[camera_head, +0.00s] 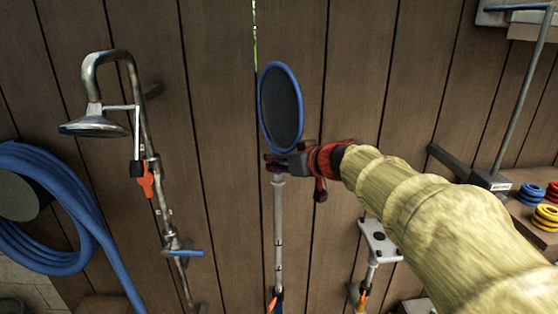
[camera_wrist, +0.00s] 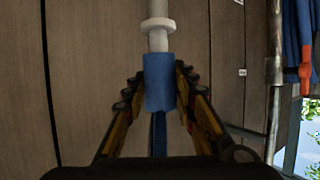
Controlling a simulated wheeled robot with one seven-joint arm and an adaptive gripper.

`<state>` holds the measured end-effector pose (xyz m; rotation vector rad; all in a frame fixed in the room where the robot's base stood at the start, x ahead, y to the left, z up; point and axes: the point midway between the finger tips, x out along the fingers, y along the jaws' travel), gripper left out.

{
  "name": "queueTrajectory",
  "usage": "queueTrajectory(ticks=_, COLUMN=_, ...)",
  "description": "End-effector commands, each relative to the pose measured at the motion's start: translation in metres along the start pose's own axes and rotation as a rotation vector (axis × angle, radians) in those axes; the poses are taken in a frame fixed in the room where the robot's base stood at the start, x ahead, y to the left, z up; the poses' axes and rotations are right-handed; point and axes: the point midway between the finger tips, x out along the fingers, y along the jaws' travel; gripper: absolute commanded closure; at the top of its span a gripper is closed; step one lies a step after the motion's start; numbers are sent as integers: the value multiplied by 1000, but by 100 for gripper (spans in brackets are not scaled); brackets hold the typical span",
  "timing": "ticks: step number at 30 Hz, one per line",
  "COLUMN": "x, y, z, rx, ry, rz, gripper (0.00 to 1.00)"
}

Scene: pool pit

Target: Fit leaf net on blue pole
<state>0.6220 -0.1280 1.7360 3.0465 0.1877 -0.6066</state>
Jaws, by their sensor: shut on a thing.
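The leaf net (camera_head: 281,107), an oval of dark mesh in a blue rim, stands upright in front of the plank wall. My gripper (camera_head: 290,163) is at its lower end. In the wrist view my gripper (camera_wrist: 159,85) is shut on the net's blue sleeve (camera_wrist: 159,84), with a finger on each side. A grey pole (camera_head: 279,230) with a blue part low down stands directly below the net. Its pale top with a collar (camera_wrist: 157,24) lines up with the sleeve in the wrist view. I cannot tell how far the pole sits inside the sleeve.
A metal shower (camera_head: 92,125) and a coiled blue hose (camera_head: 60,165) are on the left. A pole with a flat grey head (camera_head: 380,240) stands close on the right. Blue rings (camera_head: 530,194) and yellow rings (camera_head: 546,217) lie on a right-hand shelf.

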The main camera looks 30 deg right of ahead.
Motion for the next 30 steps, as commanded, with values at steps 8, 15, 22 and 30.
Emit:
queueTrajectory(ticks=8, x=2, y=0, z=4, rx=0, ry=0, rz=0, gripper=100)
queueTrajectory(ticks=15, x=5, y=0, z=11, rx=0, ry=1, rz=1, gripper=100)
queueTrajectory(ticks=22, x=6, y=0, z=14, rx=0, ry=1, rz=1, gripper=100)
queueTrajectory(ticks=30, x=6, y=0, z=14, rx=0, ry=1, rz=0, gripper=100)
